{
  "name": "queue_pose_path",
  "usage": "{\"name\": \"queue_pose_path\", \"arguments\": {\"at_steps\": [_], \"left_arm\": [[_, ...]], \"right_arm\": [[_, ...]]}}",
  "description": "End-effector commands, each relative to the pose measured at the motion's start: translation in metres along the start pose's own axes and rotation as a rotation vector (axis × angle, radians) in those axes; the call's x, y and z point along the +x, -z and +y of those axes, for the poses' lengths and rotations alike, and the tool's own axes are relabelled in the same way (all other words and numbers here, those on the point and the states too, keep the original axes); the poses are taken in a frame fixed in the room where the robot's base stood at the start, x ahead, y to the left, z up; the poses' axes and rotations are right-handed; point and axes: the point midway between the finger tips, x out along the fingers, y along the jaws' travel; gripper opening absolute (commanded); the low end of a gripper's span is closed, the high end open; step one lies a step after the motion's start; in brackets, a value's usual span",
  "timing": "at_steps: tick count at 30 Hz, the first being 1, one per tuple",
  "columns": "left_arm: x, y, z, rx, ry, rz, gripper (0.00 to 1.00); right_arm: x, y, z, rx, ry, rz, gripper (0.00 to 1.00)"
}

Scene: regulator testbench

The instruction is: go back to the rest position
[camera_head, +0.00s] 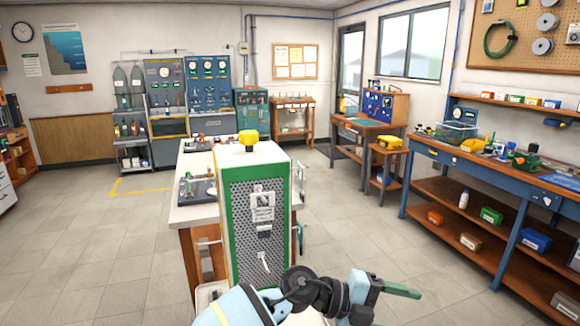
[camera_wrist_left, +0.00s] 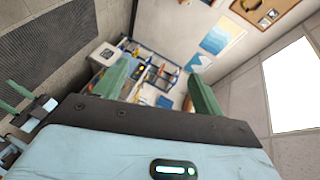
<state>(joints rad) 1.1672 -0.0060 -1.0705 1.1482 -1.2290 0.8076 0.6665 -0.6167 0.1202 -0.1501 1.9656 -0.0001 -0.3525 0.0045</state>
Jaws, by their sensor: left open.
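My left gripper (camera_head: 400,289) shows at the bottom of the head view, just right of the middle. Its arm comes in from the bottom left, and the green finger seen there points right. In the left wrist view both green fingers of the left gripper (camera_wrist_left: 160,85) stand wide apart with nothing between them. What looks like my right gripper (camera_wrist_left: 18,103) shows small at that view's left edge, with green finger parts. Its opening is unclear. It does not show in the head view.
A green-framed regulator box (camera_head: 262,215) with a yellow knob stands on the white table (camera_head: 190,217) close in front, left of my gripper. A blue bench (camera_head: 515,170) runs along the right side. The floor (camera_head: 365,230) between table and bench is clear.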

Motion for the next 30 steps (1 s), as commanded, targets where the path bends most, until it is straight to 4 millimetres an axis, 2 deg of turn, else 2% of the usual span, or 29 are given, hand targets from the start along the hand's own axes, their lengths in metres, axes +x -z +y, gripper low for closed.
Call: {"name": "queue_pose_path", "arguments": {"at_steps": [3,7,11,14,17,23,26,30], "left_arm": [[-0.001,0.011,0.01,-0.134,0.205,-0.002,0.7],[-0.012,0.014,0.021,-0.283,0.411,-0.044,0.7],[-0.034,0.01,0.043,-0.444,0.593,-0.122,0.7],[-0.055,0.005,0.068,-0.573,0.715,-0.204,0.7],[-0.078,0.002,0.099,-0.704,0.818,-0.298,0.7],[-0.129,0.007,0.183,-0.975,0.965,-0.522,0.7],[-0.154,0.019,0.232,-1.11,1.008,-0.646,0.7],[-0.189,0.048,0.302,-1.298,1.035,-0.822,0.7]], "right_arm": [[0.0,0.0,0.0,0.001,0.0,0.0,0.36],[0.0,0.0,0.0,0.001,0.0,-0.001,0.36],[0.0,0.0,0.0,0.001,0.0,-0.001,0.36],[0.0,0.0,0.0,0.001,0.0,0.0,0.36],[0.0,0.0,0.0,0.001,0.0,0.0,0.36],[0.001,0.0,0.0,0.0,0.0,0.0,0.36],[0.001,0.0,0.0,0.0,0.0,0.001,0.36],[0.001,0.001,0.0,0.0,0.0,0.001,0.36]]}}
